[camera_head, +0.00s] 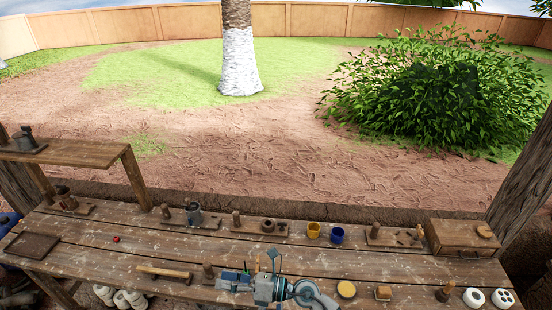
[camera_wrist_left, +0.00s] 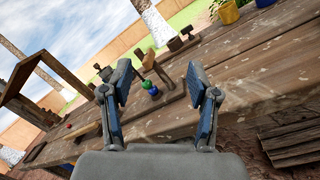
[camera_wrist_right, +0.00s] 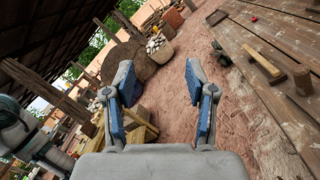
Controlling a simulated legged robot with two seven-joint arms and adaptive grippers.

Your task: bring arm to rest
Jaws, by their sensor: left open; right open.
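My left gripper (camera_head: 234,281) is over the front part of the wooden workbench (camera_head: 120,255), pointing left in the head view. In the left wrist view its fingers (camera_wrist_left: 158,70) are apart with nothing held between them. A green ball-like thing and a blue one (camera_wrist_left: 154,91) show beyond the fingers on the bench. My right gripper is not made out in the head view. In the right wrist view its fingers (camera_wrist_right: 160,72) are apart and empty, with bare ground behind them and the bench to the right.
A mallet (camera_head: 163,272) and a red ball (camera_head: 116,239) lie left of my left gripper. A yellow cup (camera_head: 314,230) and a blue cup (camera_head: 337,236) stand toward the back. A wooden box (camera_head: 462,238) is at right. A raised shelf (camera_head: 70,153) stands at left.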

